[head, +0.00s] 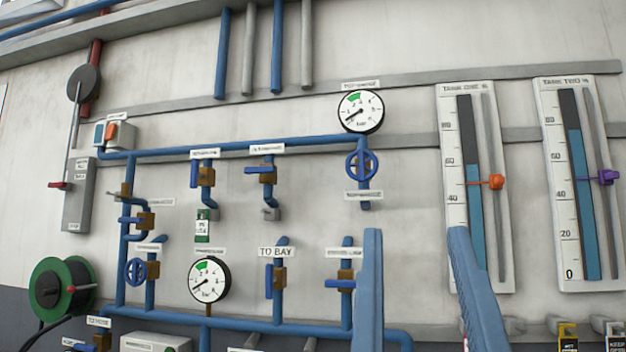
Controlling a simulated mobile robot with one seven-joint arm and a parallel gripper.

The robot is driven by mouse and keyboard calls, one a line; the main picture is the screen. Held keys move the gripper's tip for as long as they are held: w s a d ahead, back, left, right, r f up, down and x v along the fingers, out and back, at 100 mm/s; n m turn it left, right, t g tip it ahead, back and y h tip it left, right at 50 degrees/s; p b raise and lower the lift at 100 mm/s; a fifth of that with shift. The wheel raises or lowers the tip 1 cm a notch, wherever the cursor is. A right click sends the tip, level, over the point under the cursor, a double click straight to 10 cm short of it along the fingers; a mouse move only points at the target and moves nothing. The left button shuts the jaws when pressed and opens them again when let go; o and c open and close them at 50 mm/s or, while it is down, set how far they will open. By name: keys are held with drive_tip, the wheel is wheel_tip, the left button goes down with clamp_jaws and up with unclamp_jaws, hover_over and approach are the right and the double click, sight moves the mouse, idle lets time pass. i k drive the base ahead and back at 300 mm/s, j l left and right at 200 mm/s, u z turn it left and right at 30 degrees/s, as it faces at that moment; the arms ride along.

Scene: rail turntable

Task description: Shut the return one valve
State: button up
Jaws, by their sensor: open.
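A wall of blue pipes carries several small valves with brown bodies and blue levers. Most of their labels are too blurred to read, so I cannot tell which is return one. The upper left valve (207,177) has its lever upright, along its pipe. The upper middle valve (268,174) has its lever level, across its pipe. The valve labelled TO BAY (279,278) has an upright lever. The lower right valve (346,275) has a level lever, close left of my gripper. My gripper (415,232) is open, its two blue fingers raised and apart with nothing visible between them.
Two round gauges (361,111) (209,279) and blue handwheels (361,165) (135,271) sit among the pipes. Two tank level gauges (447,190) (551,180) hang at right. A green hose reel (84,274) is at lower left. Bare wall lies between the pipes and tank gauges.

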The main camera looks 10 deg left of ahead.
sight(194, 173)
drive_tip(key=i+j+u, duration=0.35)
drive_tip(key=i+u, duration=0.4)
drive_tip(key=i+j+u, duration=0.1)
drive_tip(key=i+u, duration=0.25)
drive_tip(key=k, duration=0.1)
